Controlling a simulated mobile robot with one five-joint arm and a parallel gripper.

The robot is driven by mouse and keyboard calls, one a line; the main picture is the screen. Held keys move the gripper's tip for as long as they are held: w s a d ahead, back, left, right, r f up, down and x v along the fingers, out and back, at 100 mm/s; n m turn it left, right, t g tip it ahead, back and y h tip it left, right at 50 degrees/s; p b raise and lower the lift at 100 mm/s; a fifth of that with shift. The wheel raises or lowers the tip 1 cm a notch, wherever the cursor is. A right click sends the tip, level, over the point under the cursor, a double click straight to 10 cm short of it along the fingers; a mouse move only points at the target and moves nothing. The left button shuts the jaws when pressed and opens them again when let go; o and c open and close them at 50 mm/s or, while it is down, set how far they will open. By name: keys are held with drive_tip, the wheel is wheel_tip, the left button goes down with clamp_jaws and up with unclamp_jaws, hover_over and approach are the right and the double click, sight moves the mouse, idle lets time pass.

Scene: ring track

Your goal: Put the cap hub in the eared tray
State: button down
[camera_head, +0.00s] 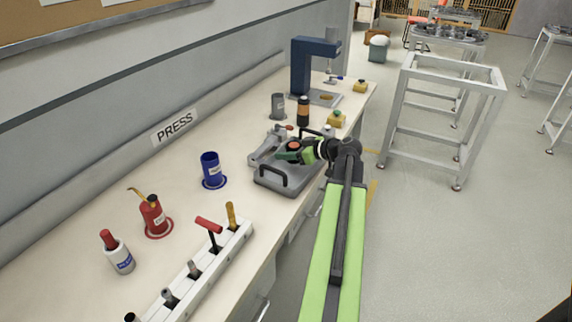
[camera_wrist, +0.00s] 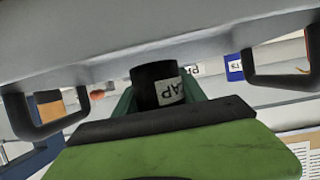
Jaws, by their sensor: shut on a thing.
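The cap hub (camera_wrist: 157,84) is a short black cylinder with a white label, of which "AP" can be read. It sits between the green jaws of my gripper (camera_wrist: 157,92), which is shut on it. In the head view my gripper (camera_head: 294,153) is over the grey eared tray (camera_head: 285,181) on the bench, with a reddish round top between the jaws. The tray has dark loop handles. In the wrist view the tray (camera_wrist: 110,60) fills the top, with a handle at each side. Whether the hub touches the tray cannot be told.
A blue press (camera_head: 303,70) stands at the far end of the bench. A grey cup (camera_head: 278,105) and a black-and-orange bottle (camera_head: 303,110) are behind the tray. A blue cup (camera_head: 211,169), red can (camera_head: 153,214) and tool rack (camera_head: 200,273) are left of it.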

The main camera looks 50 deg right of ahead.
sight(287, 166)
wheel_tip(287, 166, down, 4)
drive_tip(key=b, duration=0.3)
drive_tip(key=shift+f+b, duration=0.1)
drive_tip(key=shift+b, duration=0.2)
drive_tip(key=shift+r, duration=0.25)
drive_tip(key=shift+f, duration=0.2)
drive_tip(key=c, duration=0.7)
unclamp_jaws()
drive_tip(key=shift+o, duration=0.2)
drive_tip(key=shift+r, duration=0.2)
drive_tip(key=shift+s+r+p, duration=0.25)
drive_tip(key=shift+p, duration=0.2)
drive_tip(key=p+v, duration=0.4)
drive_tip(key=v, duration=0.6)
drive_tip(key=shift+s+d+r, duration=0.15)
drive_tip(key=shift+s+r, duration=0.05)
drive_tip(key=shift+s, duration=0.45)
